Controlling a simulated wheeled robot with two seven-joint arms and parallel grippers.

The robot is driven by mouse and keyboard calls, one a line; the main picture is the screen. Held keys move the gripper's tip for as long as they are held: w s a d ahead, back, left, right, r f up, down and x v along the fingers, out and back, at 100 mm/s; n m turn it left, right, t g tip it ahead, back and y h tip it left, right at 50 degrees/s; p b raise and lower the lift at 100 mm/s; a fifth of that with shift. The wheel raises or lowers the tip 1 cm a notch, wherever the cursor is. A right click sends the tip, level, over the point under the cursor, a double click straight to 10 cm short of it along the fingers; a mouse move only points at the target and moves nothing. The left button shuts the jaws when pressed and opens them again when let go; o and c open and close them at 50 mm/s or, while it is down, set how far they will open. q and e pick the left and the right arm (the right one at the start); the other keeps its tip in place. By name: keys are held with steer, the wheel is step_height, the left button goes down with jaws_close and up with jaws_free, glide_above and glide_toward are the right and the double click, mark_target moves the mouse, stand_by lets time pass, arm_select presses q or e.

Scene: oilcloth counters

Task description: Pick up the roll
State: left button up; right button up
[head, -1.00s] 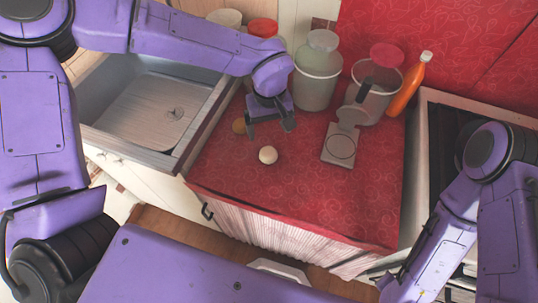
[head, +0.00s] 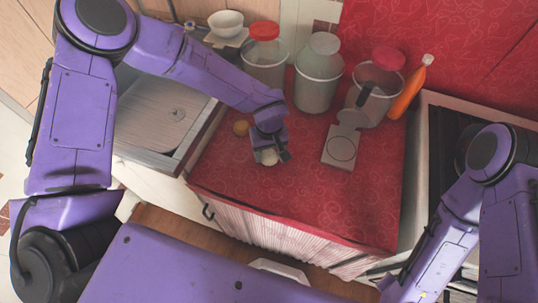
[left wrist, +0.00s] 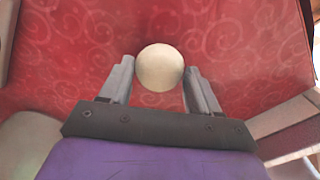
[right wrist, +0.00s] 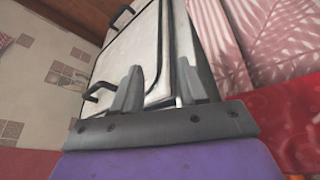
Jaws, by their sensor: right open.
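The roll (left wrist: 160,67) is a small, pale cream, round piece on the red patterned counter (head: 300,200). In the left wrist view it sits between the tips of my left gripper (left wrist: 160,76), whose fingers are apart on either side of it. I cannot tell whether either finger touches it. In the head view my left gripper (head: 271,157) points down over the roll (head: 268,157) and partly hides it. My right gripper (right wrist: 158,82) is open and empty in the right wrist view, away from the roll.
Behind are lidded jars (head: 318,80) and an orange bottle (head: 408,90). A grey flat scale-like device (head: 341,147) stands to the right. A sink (head: 165,110) is at left. The front counter is clear.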

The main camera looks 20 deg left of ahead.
arm_select(q)
steer(key=c, duration=0.4)
steer(key=shift+c, duration=0.3)
